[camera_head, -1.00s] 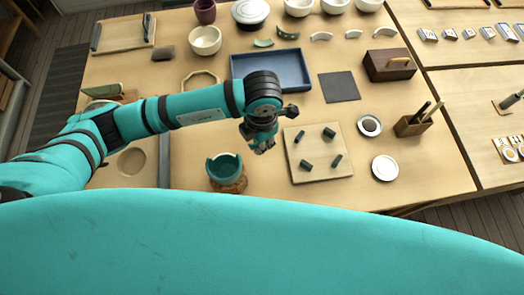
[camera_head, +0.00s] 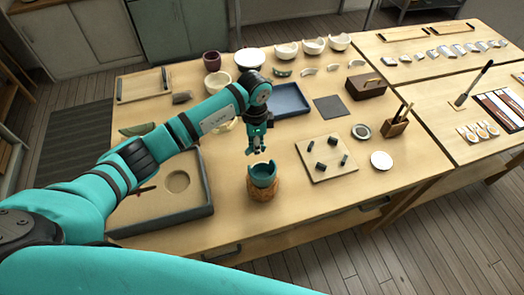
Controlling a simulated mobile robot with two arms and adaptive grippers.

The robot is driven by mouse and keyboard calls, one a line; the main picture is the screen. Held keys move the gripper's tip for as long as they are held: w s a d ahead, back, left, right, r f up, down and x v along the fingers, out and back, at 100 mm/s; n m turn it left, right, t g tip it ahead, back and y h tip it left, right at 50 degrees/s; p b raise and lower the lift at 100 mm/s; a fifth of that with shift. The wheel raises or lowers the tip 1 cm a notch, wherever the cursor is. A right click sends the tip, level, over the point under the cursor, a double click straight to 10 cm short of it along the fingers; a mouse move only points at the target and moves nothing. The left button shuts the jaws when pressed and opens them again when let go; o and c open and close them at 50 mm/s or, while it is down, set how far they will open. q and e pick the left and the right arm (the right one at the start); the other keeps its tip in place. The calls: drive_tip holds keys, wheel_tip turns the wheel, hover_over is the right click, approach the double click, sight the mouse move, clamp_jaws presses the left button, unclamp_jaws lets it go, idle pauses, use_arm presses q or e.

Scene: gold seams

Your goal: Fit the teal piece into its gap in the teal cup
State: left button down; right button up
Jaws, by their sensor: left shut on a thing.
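The teal cup (camera_head: 262,174) stands upright on a round brown stand (camera_head: 264,190) near the table's front edge. Its rim looks uneven; the gap is hard to make out now. My left gripper (camera_head: 256,149) points down just above and behind the cup's rim, apart from it as far as I can tell. It is shut on a small piece, taken as the teal piece, which is too small and covered to see clearly. My right gripper is not in view.
A board (camera_head: 312,171) with several dark clamps or blocks lies right of the cup. A grey-edged tray (camera_head: 205,190) lies left. A white dish (camera_head: 381,161) stands farther right.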

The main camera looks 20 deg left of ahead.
use_arm(q)
drive_tip(key=shift+d, duration=0.1)
drive_tip(key=s+d, duration=0.1)
drive_tip(key=s+p, duration=0.1)
drive_tip(key=shift+s+d+f, duration=0.1)
drive_tip(key=shift+s+d, duration=0.2)
drive_tip(key=shift+d, duration=0.1)
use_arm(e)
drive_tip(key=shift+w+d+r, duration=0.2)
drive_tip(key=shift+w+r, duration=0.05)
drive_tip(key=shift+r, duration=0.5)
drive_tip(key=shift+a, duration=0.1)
use_arm(q)
drive_tip(key=shift+p, duration=0.4)
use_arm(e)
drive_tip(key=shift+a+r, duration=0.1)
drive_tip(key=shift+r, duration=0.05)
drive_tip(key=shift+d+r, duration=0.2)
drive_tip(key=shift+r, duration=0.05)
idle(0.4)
use_arm(q)
drive_tip(key=shift+p, duration=0.5)
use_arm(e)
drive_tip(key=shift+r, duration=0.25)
